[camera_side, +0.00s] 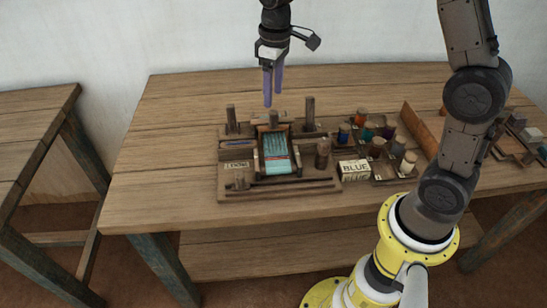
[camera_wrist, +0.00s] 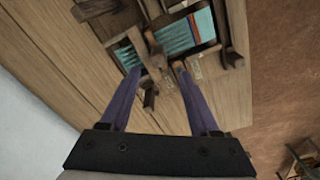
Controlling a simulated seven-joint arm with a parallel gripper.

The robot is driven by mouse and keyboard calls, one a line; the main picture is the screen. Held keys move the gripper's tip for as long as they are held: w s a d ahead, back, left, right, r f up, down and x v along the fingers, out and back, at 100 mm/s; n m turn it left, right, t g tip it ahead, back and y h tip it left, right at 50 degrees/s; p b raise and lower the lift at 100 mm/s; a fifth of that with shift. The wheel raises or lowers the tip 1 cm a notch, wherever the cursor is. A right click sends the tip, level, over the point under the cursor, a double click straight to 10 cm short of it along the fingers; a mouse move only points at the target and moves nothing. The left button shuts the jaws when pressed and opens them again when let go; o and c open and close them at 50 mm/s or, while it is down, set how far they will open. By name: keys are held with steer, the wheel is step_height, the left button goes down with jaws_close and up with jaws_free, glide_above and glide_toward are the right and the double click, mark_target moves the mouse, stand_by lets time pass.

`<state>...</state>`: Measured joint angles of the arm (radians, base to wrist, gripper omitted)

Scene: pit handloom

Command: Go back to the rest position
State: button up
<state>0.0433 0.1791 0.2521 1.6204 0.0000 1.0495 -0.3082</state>
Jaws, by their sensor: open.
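My gripper (camera_side: 272,88) hangs above the back of the table, over the small handloom (camera_side: 276,181) and apart from it. Its two purple fingers point down and are spread with nothing between them. In the wrist view my gripper (camera_wrist: 157,70) is also open, with loom posts and beams below its fingertips. The loom carries a teal woven cloth (camera_side: 276,147) with a reddish stripe near its front; the cloth also shows in the wrist view (camera_wrist: 175,37).
The wooden table (camera_side: 165,150) is clear to the loom's left. Upright posts (camera_side: 309,113) rise from the loom's back. A second table (camera_side: 35,125) stands left, beyond a gap.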

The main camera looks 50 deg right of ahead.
steer(key=s+a+r+t, duration=0.1)
steer(key=s+r+t, duration=0.3)
steer(key=s+r, duration=0.75)
steer(key=s+f+m+t, duration=0.1)
steer(key=s+f+m, duration=0.2)
steer(key=s, duration=1)
step_height(320, 180, down, 2)
steer(key=shift+s+a+f, duration=0.1)
steer(key=shift+s+a, duration=0.25)
steer(key=shift+a, duration=0.05)
